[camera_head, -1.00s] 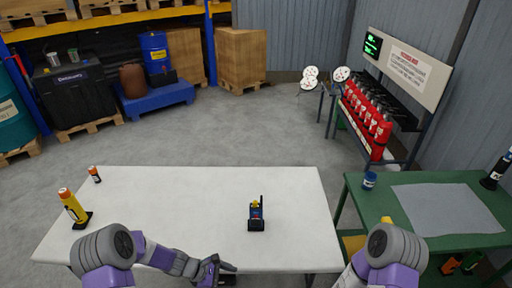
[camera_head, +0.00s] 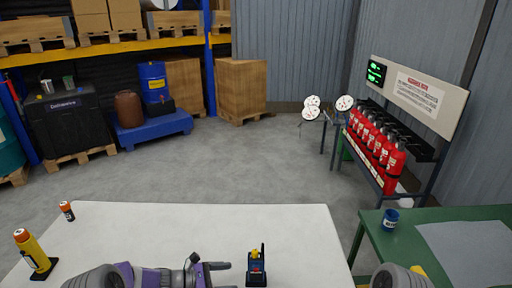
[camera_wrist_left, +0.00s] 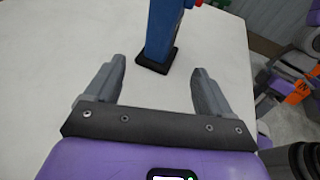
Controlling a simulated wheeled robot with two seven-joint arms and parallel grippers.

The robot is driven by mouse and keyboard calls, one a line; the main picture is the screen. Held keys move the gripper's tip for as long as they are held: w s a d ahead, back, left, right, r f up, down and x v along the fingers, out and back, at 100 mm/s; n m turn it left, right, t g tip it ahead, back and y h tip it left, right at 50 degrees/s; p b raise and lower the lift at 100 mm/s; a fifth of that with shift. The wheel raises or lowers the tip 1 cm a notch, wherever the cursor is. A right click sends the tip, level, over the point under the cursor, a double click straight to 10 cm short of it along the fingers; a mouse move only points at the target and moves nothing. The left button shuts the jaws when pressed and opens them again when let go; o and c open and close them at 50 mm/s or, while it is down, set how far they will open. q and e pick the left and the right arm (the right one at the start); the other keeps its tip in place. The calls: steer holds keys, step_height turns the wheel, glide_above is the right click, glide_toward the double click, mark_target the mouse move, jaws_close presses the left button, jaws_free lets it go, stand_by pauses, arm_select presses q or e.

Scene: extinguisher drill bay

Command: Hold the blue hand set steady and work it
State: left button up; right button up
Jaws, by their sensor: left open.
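The blue hand set (camera_head: 257,270) stands upright on the white table, with a black antenna, a yellow top part and a black base. My left gripper (camera_head: 226,275) is open just to its left, fingers pointing towards it, nothing between them. In the left wrist view, the blue hand set (camera_wrist_left: 163,32) stands beyond the open fingertips of my left gripper (camera_wrist_left: 160,80), roughly in line with the gap. Its top is cut off there. My right arm shows at the bottom edge of the head view, but its gripper is out of sight.
The white table (camera_head: 200,225) is mostly clear. A yellow cylinder (camera_head: 34,253) and a small orange-capped one (camera_head: 67,211) stand at its left. A green table (camera_head: 405,236) at the right holds a blue can (camera_head: 390,219). Red extinguishers (camera_head: 380,143) stand in a rack behind.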

mark_target(253, 276)
arm_select(q)
steer(key=shift+d+f, duration=0.1)
steer(key=shift+d, duration=0.3)
steer(key=b+x, duration=0.2)
steer(key=x, duration=0.5)
steer(key=shift+f+b, duration=0.1)
steer(key=shift+b, duration=0.3)
steer(key=shift+x, duration=0.95)
arm_select(e)
steer(key=shift+f, duration=1.75)
arm_select(q)
steer(key=shift+w, duration=0.1)
steer(key=c, duration=1.2)
arm_select(e)
jaws_close()
steer(key=shift+s, duration=0.1)
